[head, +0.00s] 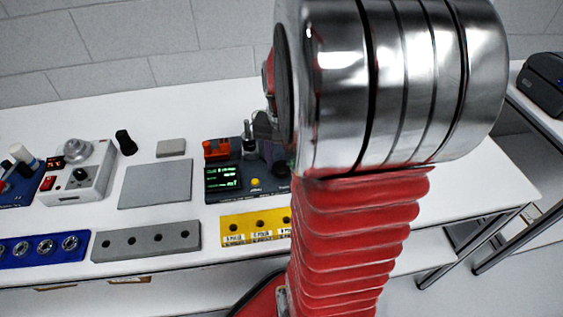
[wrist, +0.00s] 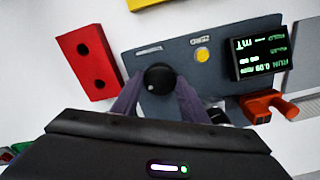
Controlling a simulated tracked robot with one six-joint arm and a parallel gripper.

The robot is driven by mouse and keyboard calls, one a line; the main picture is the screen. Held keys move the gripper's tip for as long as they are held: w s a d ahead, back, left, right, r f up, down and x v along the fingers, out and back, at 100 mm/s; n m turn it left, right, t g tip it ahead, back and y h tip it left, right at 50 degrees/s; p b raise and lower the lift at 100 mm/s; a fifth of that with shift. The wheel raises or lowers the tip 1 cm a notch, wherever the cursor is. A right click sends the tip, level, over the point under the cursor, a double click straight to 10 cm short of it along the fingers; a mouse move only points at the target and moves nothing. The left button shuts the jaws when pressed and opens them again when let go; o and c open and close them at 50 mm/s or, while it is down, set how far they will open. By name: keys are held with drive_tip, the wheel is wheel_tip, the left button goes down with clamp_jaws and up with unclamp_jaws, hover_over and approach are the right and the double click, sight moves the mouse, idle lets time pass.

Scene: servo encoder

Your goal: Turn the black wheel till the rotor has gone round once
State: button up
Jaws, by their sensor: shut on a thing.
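The black wheel (wrist: 160,77) is a round dark knob on a blue-grey board (wrist: 215,35), seen in the wrist view. My gripper (wrist: 159,88) has its two purple-grey fingers on either side of the wheel, shut on it. The board carries a lit green-text screen (wrist: 262,57), a yellow button (wrist: 203,55) and an orange part (wrist: 270,106). I cannot clearly identify the rotor.
A red block with holes (wrist: 88,62) lies beside the board. In the head view, a yellow labelled strip (head: 255,227) lies in front of it. A grey plate (head: 155,185), a grey holed bar (head: 146,241) and a white box (head: 92,178) stand left.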

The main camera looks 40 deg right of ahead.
sight(282, 166)
drive_tip(key=m, duration=0.7)
drive_tip(key=shift+w, duration=0.1)
idle(0.5)
drive_tip(key=o, duration=1.1)
drive_tip(key=shift+c, duration=0.2)
drive_tip(key=shift+r, duration=0.15)
wheel_tip(282, 166, up, 14)
drive_tip(key=shift+f, duration=0.25)
